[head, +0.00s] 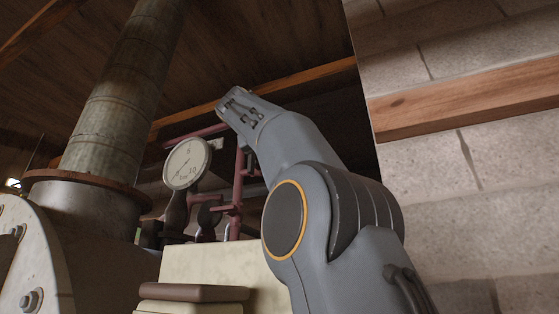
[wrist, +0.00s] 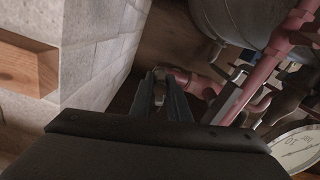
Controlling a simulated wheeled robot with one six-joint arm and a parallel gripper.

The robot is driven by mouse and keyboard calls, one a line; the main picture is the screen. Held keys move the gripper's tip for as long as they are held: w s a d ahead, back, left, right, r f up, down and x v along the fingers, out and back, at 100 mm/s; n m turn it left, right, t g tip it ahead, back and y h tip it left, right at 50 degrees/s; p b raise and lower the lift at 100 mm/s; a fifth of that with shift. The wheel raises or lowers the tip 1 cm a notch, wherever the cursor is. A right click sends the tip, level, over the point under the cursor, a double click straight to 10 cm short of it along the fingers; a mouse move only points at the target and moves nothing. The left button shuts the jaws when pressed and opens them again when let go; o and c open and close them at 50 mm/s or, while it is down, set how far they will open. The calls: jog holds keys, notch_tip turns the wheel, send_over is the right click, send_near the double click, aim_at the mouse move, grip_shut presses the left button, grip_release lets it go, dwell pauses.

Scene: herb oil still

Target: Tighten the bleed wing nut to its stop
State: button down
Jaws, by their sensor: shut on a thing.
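My gripper (wrist: 161,84) shows in the middle of the wrist view, its two fingers pointing away from the camera. It is shut on a small metallic piece (wrist: 159,91) that looks like the bleed wing nut; its wings and thread are mostly hidden by the fingers. A pinkish-red pipe (wrist: 203,86) runs just beyond and to the right of the fingertips. In the head view my arm hides the gripper and the nut. How far the nut is turned cannot be told.
A round dial gauge (head: 187,163) stands left of my arm beside red pipework (head: 238,185); the gauge's edge also shows in the wrist view (wrist: 298,150). A block wall (head: 480,195) with a wooden beam (head: 470,100) is at right. A large metal flue (head: 125,90) rises at left.

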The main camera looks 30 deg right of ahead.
jog(key=m+b, duration=0.1)
jog(key=m, duration=0.4)
dwell(0.5)
jog(key=c, duration=1.7)
grip_release()
jog(key=shift+o, duration=0.2)
jog(key=b+v, duration=0.2)
jog(key=v, duration=0.5)
jog(key=shift+s+a, duration=0.25)
jog(key=shift+a, duration=0.1)
